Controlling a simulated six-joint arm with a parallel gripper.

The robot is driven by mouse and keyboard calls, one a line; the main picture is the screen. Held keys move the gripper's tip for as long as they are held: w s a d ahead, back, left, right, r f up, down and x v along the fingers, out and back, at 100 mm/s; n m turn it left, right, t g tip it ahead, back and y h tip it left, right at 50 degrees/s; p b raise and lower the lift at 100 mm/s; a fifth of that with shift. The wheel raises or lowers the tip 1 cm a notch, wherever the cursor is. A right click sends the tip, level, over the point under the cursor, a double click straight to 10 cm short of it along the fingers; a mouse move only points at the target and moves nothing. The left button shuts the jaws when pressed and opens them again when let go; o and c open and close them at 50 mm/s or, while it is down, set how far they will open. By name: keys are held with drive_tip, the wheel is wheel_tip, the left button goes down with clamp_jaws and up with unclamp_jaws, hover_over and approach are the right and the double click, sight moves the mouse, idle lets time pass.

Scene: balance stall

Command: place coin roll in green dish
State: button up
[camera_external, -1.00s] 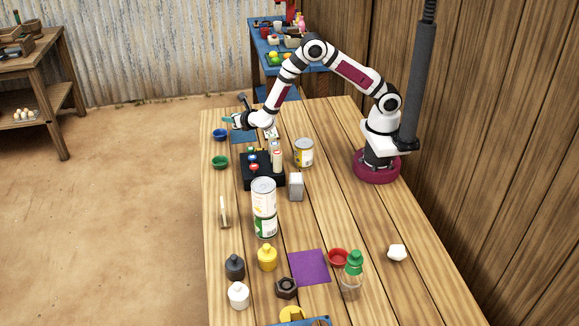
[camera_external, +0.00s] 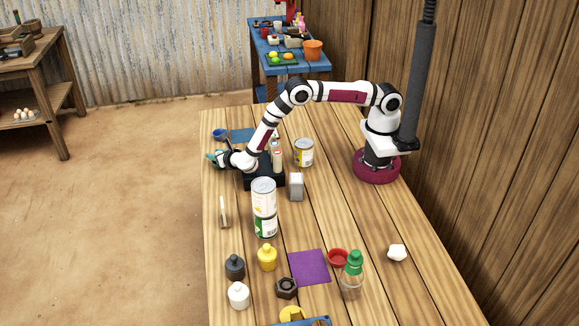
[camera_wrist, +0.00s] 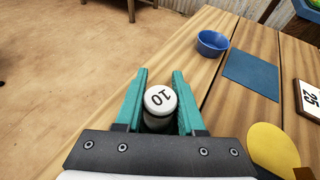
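The coin roll (camera_wrist: 160,100) is a white cylinder, its end marked "10". In the wrist view it stands between the two teal fingers of my gripper (camera_wrist: 160,84), which appear to touch it on both sides. In the external view my gripper (camera_external: 214,158) is low over the left table edge, where the green dish showed earlier. The green dish is now hidden behind my gripper there, and I cannot make it out in the wrist view. The roll itself is not clear in the external view.
A blue dish (camera_wrist: 212,42) and a blue mat (camera_wrist: 251,75) lie just beyond my gripper. The table's right side is mostly clear.

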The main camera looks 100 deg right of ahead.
drive_tip(key=o, duration=0.4)
drive_tip(key=shift+r, duration=0.1)
